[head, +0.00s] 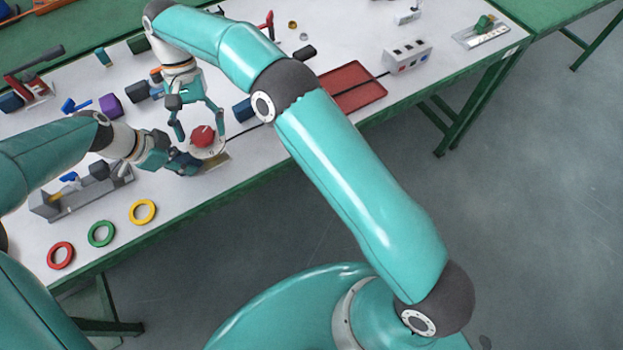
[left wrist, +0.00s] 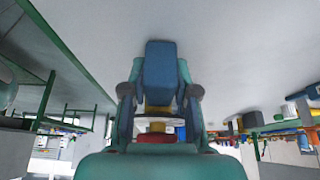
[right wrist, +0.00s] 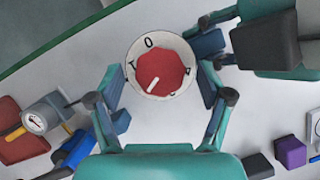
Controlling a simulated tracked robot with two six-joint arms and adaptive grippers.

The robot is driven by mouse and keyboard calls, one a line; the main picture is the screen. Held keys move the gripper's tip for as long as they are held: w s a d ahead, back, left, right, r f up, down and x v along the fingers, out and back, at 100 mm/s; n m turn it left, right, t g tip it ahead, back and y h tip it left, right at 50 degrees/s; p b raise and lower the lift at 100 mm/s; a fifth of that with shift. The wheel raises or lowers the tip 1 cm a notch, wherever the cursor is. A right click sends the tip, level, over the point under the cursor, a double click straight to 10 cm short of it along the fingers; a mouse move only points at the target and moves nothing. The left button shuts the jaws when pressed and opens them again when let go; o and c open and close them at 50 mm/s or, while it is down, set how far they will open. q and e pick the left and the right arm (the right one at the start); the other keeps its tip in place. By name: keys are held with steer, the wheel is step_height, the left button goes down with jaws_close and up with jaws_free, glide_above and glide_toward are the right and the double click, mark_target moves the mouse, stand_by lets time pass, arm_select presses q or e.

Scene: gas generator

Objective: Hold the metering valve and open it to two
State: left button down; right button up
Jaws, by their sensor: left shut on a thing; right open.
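The metering valve has a red faceted knob (head: 203,136) on a round white dial, near the table's front edge. In the right wrist view the knob (right wrist: 160,72) has a white pointer line toward the lower left. A 0 is readable at the dial's top; other marks are partly hidden. My left gripper (head: 186,160) is shut on the valve from the left. In the left wrist view a blue block (left wrist: 160,75) with yellow and white parts sits between its fingers. My right gripper (right wrist: 160,90) is open above the valve, fingers on either side of the knob.
Red (head: 61,255), green (head: 101,233) and yellow (head: 143,212) rings lie at the front left. A grey fixture (head: 80,195) stands behind them. A red tray (head: 350,88) and a grey socket box (head: 407,57) are to the right. A gauge (right wrist: 37,120) shows in the right wrist view.

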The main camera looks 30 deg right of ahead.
steer(key=m+y, duration=0.1)
steer(key=m, duration=0.3)
steer(key=shift+d+r+t, duration=0.1)
steer(key=shift+d+t, duration=0.05)
steer(key=shift+t, duration=0.15)
steer(key=m+t+y, duration=0.1)
steer(key=m, duration=0.2)
steer(key=shift+s, duration=0.1)
steer(key=shift+r+m, duration=0.15)
steer(key=shift+m, duration=0.45)
steer(key=v, duration=1.2)
steer(key=s+d+f+n+h, duration=0.1)
steer(key=s+d+f+n, duration=0.2)
steer(key=d+f, duration=0.1)
steer(key=s+d+f+n+g+h, duration=0.1)
steer(key=s+d+f+n, duration=0.1)
steer(key=d+f+n, duration=0.1)
steer(key=s+d+f+n+g+h, duration=0.1)
steer(key=s+d+f+n, duration=0.2)
steer(key=d+f, duration=0.2)
steer(key=shift+x, duration=1.05)
steer(key=s+d+f+n, duration=0.3)
steer(key=s+f+n, duration=0.5)
steer(key=s+f, duration=0.3)
steer(key=shift+s+d+f+g+h, duration=0.3)
steer(key=shift+s+g, duration=0.1)
steer(key=shift+s, duration=0.25)
